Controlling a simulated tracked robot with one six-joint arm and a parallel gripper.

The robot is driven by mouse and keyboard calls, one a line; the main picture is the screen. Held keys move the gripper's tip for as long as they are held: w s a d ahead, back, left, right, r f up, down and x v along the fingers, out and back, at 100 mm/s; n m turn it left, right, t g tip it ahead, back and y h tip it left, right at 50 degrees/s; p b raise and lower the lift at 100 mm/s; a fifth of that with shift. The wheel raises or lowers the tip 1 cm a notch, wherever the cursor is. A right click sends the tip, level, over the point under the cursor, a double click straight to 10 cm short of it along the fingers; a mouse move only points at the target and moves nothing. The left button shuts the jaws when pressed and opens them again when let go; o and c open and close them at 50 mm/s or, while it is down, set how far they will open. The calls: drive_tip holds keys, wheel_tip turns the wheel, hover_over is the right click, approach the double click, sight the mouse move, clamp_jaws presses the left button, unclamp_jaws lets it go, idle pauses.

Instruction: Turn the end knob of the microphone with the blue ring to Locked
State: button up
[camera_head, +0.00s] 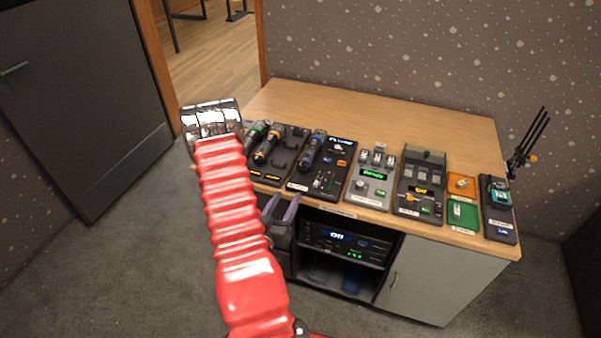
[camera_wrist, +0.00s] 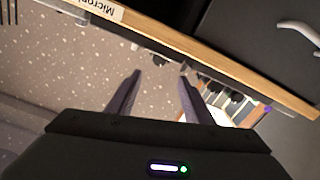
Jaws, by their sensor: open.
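The microphone with the blue ring (camera_head: 312,152) lies on a black dock (camera_head: 330,178) on the table, right of two other microphones. Its blue band is toward its far end. I cannot make out the setting of its end knob. A small lit blue display is beside it, too small to read surely. My gripper (camera_head: 280,208) is open and empty, in front of the table's front edge and below the microphones, apart from them. In the wrist view its two dark purple fingers (camera_wrist: 160,82) stand apart with nothing between them; no microphone is clear there.
Fader boxes (camera_head: 372,178) and small trays (camera_head: 463,213) stand right. An open shelf with a lit device (camera_head: 345,242) is below. The table's back (camera_head: 380,112) is clear.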

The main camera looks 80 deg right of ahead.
sight(303, 168)
drive_tip(key=shift+d, duration=0.1)
drive_tip(key=d, duration=0.4)
drive_tip(key=s+d, duration=0.1)
drive_tip(key=d, duration=0.8)
drive_tip(key=shift+s+d, duration=0.15)
drive_tip(key=shift+d, duration=0.1)
drive_tip(key=shift+c, duration=0.2)
drive_tip(key=c, duration=1)
drive_tip(key=shift+c, duration=0.2)
drive_tip(key=shift+m, duration=3.1)
drive_tip(key=o, duration=1.1)
